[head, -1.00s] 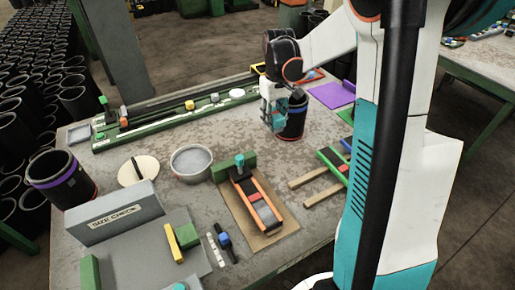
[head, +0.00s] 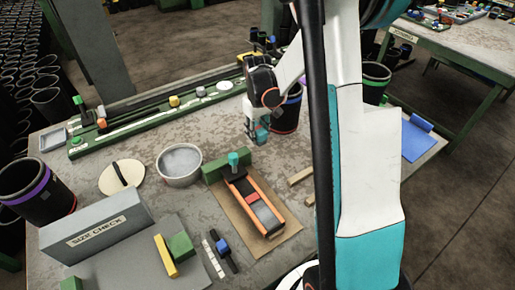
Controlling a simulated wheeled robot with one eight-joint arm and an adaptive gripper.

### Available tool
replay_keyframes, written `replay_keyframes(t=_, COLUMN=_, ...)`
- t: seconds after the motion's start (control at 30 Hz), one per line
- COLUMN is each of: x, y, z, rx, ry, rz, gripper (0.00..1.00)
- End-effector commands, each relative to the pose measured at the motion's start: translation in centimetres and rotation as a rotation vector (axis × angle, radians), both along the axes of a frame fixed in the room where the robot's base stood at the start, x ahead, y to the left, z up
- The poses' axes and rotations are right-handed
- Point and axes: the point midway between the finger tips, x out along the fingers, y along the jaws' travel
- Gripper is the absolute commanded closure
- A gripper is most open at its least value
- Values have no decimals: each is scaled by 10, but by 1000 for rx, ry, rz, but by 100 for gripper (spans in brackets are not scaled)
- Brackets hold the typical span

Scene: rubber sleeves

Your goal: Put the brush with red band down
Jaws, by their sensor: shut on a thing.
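My gripper (head: 257,132) has teal fingers and points down above the worn grey table, near its middle back. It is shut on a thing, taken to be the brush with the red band. The fingers hide most of it, and its band cannot be made out at this size. A black bin with a red ring (head: 287,113) stands just behind and right of the gripper, partly hidden by my arm. The table (head: 225,128) is bare just left of the gripper.
A round metal pan (head: 180,163) and an orange-sided ramp on a brown board (head: 257,207) stand in front of the gripper. A green rail (head: 150,118) runs along the back. A grey SIZE CHECK box (head: 97,225) is at front left.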

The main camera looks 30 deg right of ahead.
Motion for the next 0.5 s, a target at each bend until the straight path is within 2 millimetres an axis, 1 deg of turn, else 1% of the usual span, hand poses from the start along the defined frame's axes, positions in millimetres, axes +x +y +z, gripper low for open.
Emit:
replay_keyframes(t=0.03, x=0, y=0, z=-10, rx=0, ry=0, rz=0, gripper=94)
replay_keyframes(t=0.07, x=0, y=0, z=-13, rx=0, ry=0, rz=0, gripper=94)
replay_keyframes(t=0.27, x=0, y=0, z=-23, rx=0, ry=0, rz=0, gripper=94)
replay_keyframes(t=0.33, x=0, y=0, z=-30, rx=0, ry=0, rz=0, gripper=94)
replay_keyframes(t=0.5, x=0, y=0, z=-56, rx=0, ry=0, rz=0, gripper=94)
